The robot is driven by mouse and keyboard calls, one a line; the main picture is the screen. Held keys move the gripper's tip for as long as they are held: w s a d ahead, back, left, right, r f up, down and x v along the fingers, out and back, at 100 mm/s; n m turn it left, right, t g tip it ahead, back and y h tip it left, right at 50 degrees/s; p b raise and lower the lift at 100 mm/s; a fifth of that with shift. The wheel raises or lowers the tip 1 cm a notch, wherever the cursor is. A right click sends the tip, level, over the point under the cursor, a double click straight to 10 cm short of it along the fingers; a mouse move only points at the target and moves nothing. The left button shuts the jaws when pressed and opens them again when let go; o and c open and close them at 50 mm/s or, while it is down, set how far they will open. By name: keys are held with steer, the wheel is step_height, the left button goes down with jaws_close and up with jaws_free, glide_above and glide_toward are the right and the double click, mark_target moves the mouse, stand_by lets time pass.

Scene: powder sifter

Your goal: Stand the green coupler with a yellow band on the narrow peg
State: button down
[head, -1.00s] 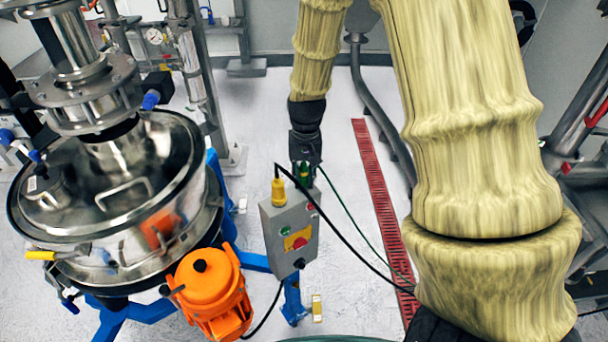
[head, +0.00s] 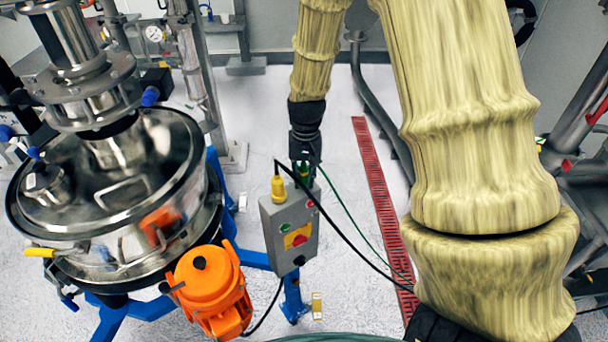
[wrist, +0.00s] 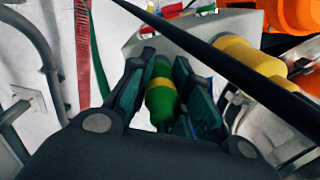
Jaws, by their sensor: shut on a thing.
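The green coupler with a yellow band (wrist: 161,92) sits between the two fingers of my gripper (wrist: 158,85) in the wrist view. My gripper is shut on it. In the head view my gripper (head: 304,172) is at the top right edge of the grey control box, and a bit of the green coupler (head: 304,170) shows there. A yellow connector (head: 278,187) stands on the box's top to the left, and shows in the wrist view too (wrist: 248,62). I cannot make out the narrow peg; the fingers and coupler hide that spot. I cannot tell whether the coupler touches the box.
The grey control box (head: 290,255) has a red button on yellow. A black cable (head: 345,240) and a green cable run past the gripper. An orange motor (head: 210,290) and a steel sifter (head: 110,190) stand left. A red floor grate (head: 375,190) lies right.

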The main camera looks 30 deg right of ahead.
steer(key=shift+f, duration=0.25)
steer(key=c, duration=1.2)
jaws_free()
steer(key=shift+c, duration=0.2)
step_height(320, 180, up, 12)
steer(key=shift+d, duration=0.15)
steer(key=shift+s+d, duration=0.1)
